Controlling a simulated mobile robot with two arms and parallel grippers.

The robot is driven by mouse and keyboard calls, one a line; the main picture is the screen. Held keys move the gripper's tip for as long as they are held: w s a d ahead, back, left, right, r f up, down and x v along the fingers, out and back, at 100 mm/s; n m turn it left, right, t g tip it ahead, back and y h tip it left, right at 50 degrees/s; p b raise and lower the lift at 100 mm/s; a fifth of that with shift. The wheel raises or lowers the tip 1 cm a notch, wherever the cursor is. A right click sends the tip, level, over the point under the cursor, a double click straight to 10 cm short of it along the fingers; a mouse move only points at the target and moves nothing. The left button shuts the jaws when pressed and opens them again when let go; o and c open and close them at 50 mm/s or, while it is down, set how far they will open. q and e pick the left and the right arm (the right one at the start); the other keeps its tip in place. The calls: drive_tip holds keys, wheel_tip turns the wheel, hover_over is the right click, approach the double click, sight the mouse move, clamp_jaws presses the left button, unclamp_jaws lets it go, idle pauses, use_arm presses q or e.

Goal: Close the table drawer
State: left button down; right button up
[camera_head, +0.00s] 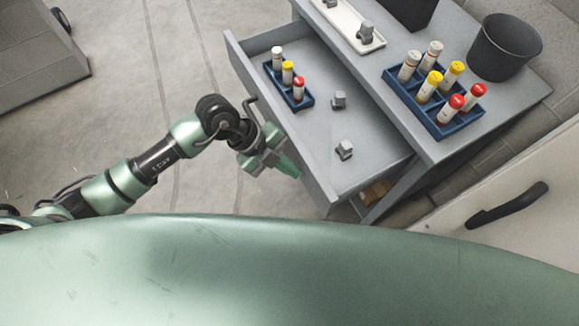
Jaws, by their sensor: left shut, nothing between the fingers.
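The table drawer (318,135) is pulled out from the grey table (440,150), its open inside showing. In it lie a small blue rack (277,84) with white, yellow and red capped tubes and two small grey pieces (339,100). A dark handle (250,108) sits on the drawer's front panel (280,125). My left gripper (284,165) is shut and empty, just outside the front panel and nearer to me than the handle. I cannot tell whether its tip touches the panel. My right gripper is not in view.
On the table top stand a larger blue rack (445,132) with several capped tubes, a dark bin (503,48) and a white tray (346,24). A pale door or panel with a black handle (507,205) is at right.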

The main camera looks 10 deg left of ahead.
use_arm(q)
drive_tip(key=b, duration=0.3)
hover_over(355, 138)
drive_tip(key=s+a, duration=0.1)
drive_tip(key=s, duration=0.3)
drive_tip(key=shift+a, duration=0.2)
drive_tip(key=shift+w+d, duration=0.3)
drive_tip(key=shift+d, duration=0.15)
